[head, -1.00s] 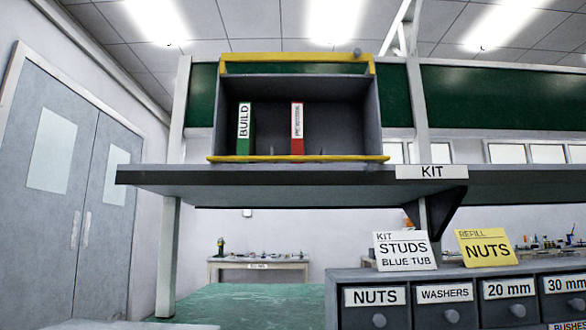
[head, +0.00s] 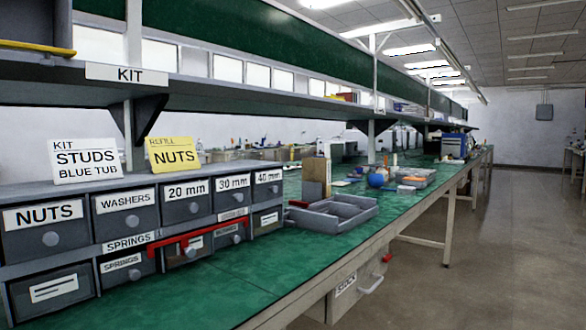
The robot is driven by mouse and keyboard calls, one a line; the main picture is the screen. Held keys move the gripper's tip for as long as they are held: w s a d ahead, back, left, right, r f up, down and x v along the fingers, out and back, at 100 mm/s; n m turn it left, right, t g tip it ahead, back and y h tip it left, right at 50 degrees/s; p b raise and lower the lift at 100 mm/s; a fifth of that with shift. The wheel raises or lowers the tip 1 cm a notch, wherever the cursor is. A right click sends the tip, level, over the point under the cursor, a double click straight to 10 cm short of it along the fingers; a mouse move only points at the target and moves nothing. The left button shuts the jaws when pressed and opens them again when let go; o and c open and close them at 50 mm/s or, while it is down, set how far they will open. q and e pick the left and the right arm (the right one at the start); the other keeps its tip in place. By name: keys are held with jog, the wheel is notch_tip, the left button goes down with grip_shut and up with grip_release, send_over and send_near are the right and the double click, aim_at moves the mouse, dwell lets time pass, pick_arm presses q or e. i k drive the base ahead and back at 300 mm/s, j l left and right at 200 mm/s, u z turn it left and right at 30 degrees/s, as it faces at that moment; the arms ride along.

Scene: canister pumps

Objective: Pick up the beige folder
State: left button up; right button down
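I cannot make out a beige folder for certain. An upright tan, flat-sided thing (head: 316,168) stands on the green bench beyond the drawers, with a grey block against its lower front. I cannot tell whether it is a folder. Neither of my grippers shows in the head view.
A grey drawer unit (head: 122,204) with labelled drawers stands at the left, with a red bar (head: 197,236) across its front. A grey divided tray (head: 335,215) lies on the green bench (head: 215,281). A shelf (head: 215,92) runs above. The floor (head: 490,270) at the right is clear.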

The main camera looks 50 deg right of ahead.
aim_at(314, 170)
jog(key=z, duration=1.8)
